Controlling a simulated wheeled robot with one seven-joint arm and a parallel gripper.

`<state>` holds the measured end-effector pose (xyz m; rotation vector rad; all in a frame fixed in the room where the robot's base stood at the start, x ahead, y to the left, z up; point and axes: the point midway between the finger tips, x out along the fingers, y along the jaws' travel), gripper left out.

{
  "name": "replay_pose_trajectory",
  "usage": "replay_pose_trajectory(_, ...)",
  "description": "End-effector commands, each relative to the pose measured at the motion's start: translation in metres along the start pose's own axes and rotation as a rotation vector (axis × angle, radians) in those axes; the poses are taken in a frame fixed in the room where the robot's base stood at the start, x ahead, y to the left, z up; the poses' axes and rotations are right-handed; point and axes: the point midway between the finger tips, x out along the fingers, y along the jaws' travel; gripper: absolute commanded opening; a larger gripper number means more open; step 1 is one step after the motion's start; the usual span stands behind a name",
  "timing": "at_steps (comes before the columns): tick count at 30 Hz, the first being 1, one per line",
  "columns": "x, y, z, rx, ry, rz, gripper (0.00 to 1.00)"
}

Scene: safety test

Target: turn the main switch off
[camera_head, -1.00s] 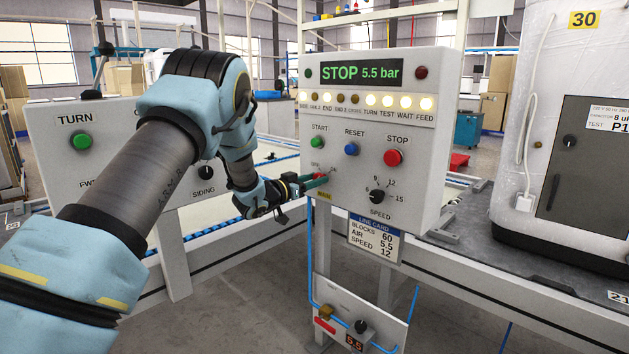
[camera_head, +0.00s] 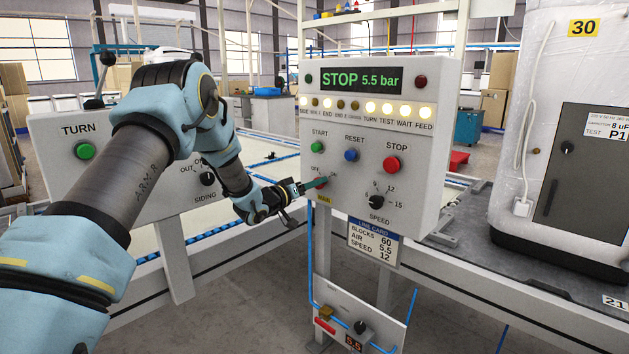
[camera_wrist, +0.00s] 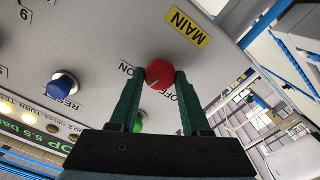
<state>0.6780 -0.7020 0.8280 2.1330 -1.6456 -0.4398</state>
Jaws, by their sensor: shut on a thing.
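The main switch is a round red knob (camera_wrist: 159,74) with a short white mark, below the yellow MAIN label (camera_wrist: 188,29) in the wrist view's tilted picture. ON and OFF are printed beside it. My gripper (camera_wrist: 161,77) has its two green fingers on either side of the knob, shut on it. The mark seems to lie between the ON and OFF words; its exact setting is unclear. In the head view my gripper (camera_head: 322,183) reaches the lower left of the grey control panel (camera_head: 430,150), and its fingers largely hide the knob. The panel display (camera_head: 361,79) reads STOP 5.5 bar.
Close to the switch are a green START button (camera_head: 317,147), a blue RESET button (camera_head: 351,155), a red STOP button (camera_head: 391,164) and a black SPEED knob (camera_head: 376,202). A TURN panel (camera_head: 60,132) stands left, partly behind my arm.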

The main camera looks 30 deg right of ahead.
Motion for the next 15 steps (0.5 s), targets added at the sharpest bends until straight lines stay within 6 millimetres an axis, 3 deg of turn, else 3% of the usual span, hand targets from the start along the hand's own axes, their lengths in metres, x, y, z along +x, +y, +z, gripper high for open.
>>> replay_pose_trajectory(15,-0.0006,-0.002,-0.002,-0.492,0.002,-0.001,0.0)
